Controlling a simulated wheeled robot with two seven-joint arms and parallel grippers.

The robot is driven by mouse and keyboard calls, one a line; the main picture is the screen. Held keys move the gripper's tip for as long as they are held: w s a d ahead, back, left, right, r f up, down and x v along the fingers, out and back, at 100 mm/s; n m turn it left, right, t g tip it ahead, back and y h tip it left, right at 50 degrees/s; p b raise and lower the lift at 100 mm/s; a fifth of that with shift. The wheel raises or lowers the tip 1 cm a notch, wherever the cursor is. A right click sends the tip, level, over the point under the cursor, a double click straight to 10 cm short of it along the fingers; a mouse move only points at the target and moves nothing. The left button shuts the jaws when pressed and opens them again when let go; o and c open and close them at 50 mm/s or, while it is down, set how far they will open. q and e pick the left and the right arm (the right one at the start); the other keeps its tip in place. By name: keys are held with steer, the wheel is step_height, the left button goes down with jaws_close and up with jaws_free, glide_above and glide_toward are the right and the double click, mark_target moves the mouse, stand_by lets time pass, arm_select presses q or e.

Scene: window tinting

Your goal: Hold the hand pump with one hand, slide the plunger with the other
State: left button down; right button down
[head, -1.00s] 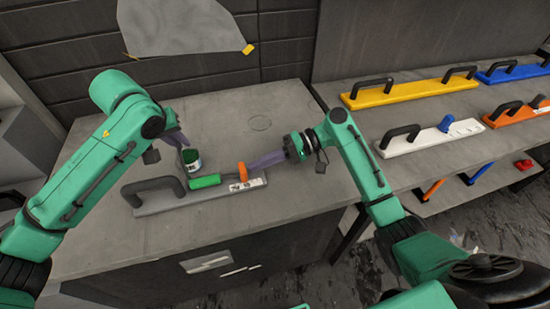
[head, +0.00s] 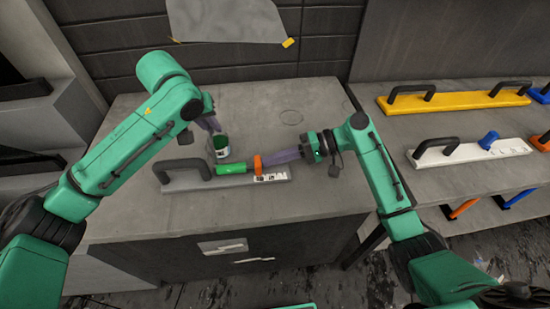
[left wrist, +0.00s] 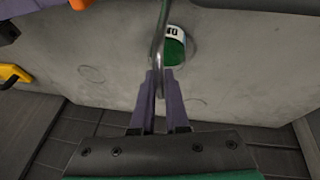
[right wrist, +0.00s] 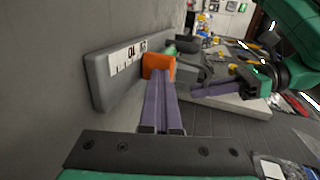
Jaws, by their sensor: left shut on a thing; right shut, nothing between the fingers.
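A long grey bar tool (head: 180,184) with a black handle (head: 183,168) lies on the grey cabinet top. It carries a green cylinder (head: 232,168) and an upright orange piece (head: 258,164) near its white label. My right gripper (head: 268,159) is shut and empty, its tips against or very close to the orange piece, also seen in the right wrist view (right wrist: 158,66). My left gripper (head: 216,127) is shut on a thin curved metal rod (left wrist: 160,55). Beyond it is a green can (left wrist: 175,46) with a white label. I cannot tell whether the rod is the can's handle.
The cabinet top (head: 310,190) is clear at its right and back. A shelf at the right holds a yellow bar (head: 455,100) and a white bar (head: 470,153), with blue and orange ones beside them. A grey sheet (head: 225,20) hangs on the dark wall.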

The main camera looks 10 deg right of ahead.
arm_select(q)
steer(key=shift+d, duration=0.15)
arm_select(e)
steer(key=v, duration=0.9)
steer(key=f+v, duration=0.1)
steer(key=v, duration=0.4)
steer(key=shift+d, duration=0.15)
arm_select(q)
steer(key=shift+c, duration=1.8)
jaws_free()
steer(key=shift+r, duration=0.1)
steer(key=shift+v, duration=2.95)
steer(key=shift+r, duration=3)
